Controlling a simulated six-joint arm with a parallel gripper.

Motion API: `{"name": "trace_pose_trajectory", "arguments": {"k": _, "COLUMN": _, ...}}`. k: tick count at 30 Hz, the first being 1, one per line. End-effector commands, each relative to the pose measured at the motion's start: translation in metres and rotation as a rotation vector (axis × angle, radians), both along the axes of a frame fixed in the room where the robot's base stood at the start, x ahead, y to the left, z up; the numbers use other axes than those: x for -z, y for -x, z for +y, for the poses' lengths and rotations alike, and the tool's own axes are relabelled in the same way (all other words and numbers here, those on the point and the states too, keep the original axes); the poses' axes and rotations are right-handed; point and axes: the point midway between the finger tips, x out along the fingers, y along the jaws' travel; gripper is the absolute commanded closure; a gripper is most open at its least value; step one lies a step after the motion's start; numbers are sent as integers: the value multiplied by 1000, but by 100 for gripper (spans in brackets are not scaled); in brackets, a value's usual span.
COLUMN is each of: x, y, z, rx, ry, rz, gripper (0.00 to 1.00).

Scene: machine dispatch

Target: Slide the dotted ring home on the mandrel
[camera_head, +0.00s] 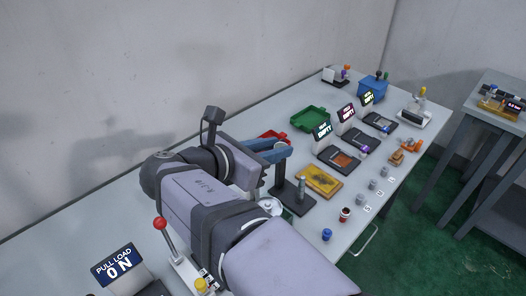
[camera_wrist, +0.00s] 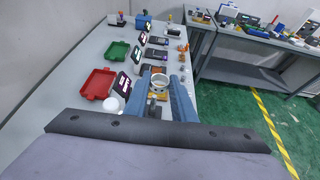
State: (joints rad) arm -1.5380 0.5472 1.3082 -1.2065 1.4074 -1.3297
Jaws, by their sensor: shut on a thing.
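My gripper (camera_wrist: 160,88) has two blue fingers, closed on a pale grey ring (camera_wrist: 159,81) near their tips. Its round opening faces the wrist camera; I cannot make out dots on it. In the head view my gripper (camera_head: 272,152) is left of the yellow tray, above the table, and the ring cannot be made out. A black stand (camera_head: 290,199) with a dark upright and a grey peg (camera_head: 301,186) is just below and right of the fingers. Which part is the mandrel is unclear. The ring looks off the peg.
A yellow tray (camera_head: 319,181) lies right of the stand. Red (camera_head: 273,136) and green (camera_head: 309,119) trays, small display signs and dark pads stand beyond. Several small cylinders, including a blue one (camera_head: 326,235), line the front edge. A display (camera_head: 118,264) reads 0 N.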

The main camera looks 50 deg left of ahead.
Motion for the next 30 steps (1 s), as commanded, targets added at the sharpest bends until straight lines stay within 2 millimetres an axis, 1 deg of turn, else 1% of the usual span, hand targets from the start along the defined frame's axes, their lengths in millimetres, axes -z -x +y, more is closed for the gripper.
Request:
{"name": "trace_pose_trajectory", "arguments": {"k": 1, "x": -2, "y": -13, "z": -7, "rx": 27, "ry": -2, "rz": -1, "gripper": 100}}
{"name": "trace_pose_trajectory", "arguments": {"k": 5, "x": -10, "y": -49, "z": -31, "rx": 104, "ry": -3, "rz": -1, "gripper": 100}}
{"name": "trace_pose_trajectory", "arguments": {"k": 9, "x": -9, "y": -89, "z": -70, "rx": 197, "ry": -1, "rz": 0, "gripper": 100}}
{"name": "trace_pose_trajectory", "arguments": {"k": 12, "x": -10, "y": -113, "z": -97, "rx": 240, "ry": -1, "rz": -1, "gripper": 100}}
{"name": "trace_pose_trajectory", "arguments": {"k": 16, "x": -11, "y": -143, "z": -125, "rx": 253, "ry": -1, "rz": -1, "gripper": 100}}
{"name": "trace_pose_trajectory", "arguments": {"k": 18, "x": -10, "y": -160, "z": -134, "rx": 220, "ry": -2, "rz": -1, "gripper": 100}}
{"name": "trace_pose_trajectory", "arguments": {"k": 20, "x": -8, "y": -169, "z": -135, "rx": 181, "ry": -2, "rz": 0, "gripper": 100}}
{"name": "trace_pose_trajectory", "arguments": {"k": 23, "x": -1, "y": -178, "z": -131, "rx": 104, "ry": 0, "rz": 1, "gripper": 100}}
{"name": "trace_pose_trajectory", "arguments": {"k": 26, "x": 9, "y": -181, "z": -118, "rx": 5, "ry": 3, "rz": 1, "gripper": 100}}
{"name": "trace_pose_trajectory", "arguments": {"k": 28, "x": 19, "y": -178, "z": -105, "rx": -79, "ry": 3, "rz": 2, "gripper": 100}}
{"name": "trace_pose_trajectory", "arguments": {"k": 30, "x": 34, "y": -172, "z": -89, "rx": -179, "ry": 6, "rz": 3, "gripper": 100}}
